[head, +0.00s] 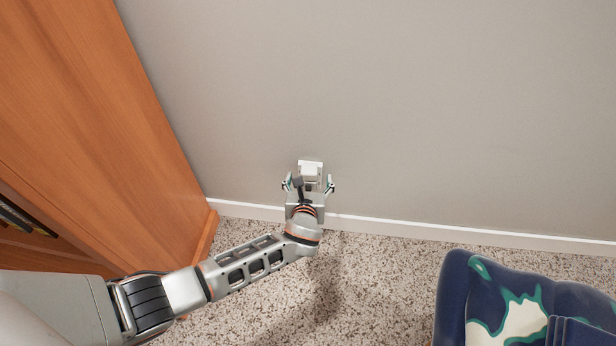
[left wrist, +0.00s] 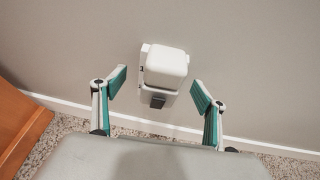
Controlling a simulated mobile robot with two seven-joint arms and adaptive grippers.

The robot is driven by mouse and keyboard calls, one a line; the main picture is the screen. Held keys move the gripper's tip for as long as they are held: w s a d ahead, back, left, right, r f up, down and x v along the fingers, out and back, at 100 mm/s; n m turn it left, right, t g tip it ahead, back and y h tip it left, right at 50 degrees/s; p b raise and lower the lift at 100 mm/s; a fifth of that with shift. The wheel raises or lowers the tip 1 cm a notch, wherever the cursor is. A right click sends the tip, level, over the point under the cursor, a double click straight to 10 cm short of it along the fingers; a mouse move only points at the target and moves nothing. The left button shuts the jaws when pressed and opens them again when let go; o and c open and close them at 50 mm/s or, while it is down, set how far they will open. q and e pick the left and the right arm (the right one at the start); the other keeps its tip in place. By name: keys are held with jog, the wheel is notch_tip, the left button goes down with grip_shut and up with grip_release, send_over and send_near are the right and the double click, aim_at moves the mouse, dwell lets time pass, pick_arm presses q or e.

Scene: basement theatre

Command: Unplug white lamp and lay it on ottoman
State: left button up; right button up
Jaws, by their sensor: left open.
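The white lamp (head: 310,170) is a small boxy plug-in unit on the grey wall, just above the baseboard. In the left wrist view the white lamp (left wrist: 166,67) has a rounded block on top and a small dark patch on its lower part. My left gripper (head: 309,185) is open, with its fingers apart on either side of the lamp. In the left wrist view the green-padded fingers (left wrist: 160,88) stand left and right of the lamp with gaps, not touching it. The ottoman may be the blue patterned piece (head: 500,310) at lower right, only partly visible. My right gripper is not in view.
A wooden cabinet (head: 95,120) stands at the left, close to my left arm. A white baseboard (head: 420,229) runs along the wall. The speckled carpet (head: 375,270) between my arm and the blue piece is clear.

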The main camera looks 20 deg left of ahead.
pick_arm(q)
jog(key=shift+p, duration=0.3)
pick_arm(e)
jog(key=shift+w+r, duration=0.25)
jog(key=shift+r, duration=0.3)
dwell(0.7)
pick_arm(q)
grip_shut()
jog(key=shift+s, duration=0.15)
jog(key=shift+s+d+r+p, duration=0.1)
jog(key=shift+s+d+p, duration=0.2)
jog(key=shift+s, duration=0.35)
jog(key=shift+s+d+p, duration=0.2)
jog(key=shift+s+p, duration=0.1)
jog(key=shift+s, duration=0.3)
jog(key=shift+s+d+p, duration=0.25)
jog(key=shift+s, duration=0.5)
jog(key=shift+s+d+p, duration=0.2)
jog(key=shift+s+d, duration=0.05)
jog(key=shift+s, duration=0.45)
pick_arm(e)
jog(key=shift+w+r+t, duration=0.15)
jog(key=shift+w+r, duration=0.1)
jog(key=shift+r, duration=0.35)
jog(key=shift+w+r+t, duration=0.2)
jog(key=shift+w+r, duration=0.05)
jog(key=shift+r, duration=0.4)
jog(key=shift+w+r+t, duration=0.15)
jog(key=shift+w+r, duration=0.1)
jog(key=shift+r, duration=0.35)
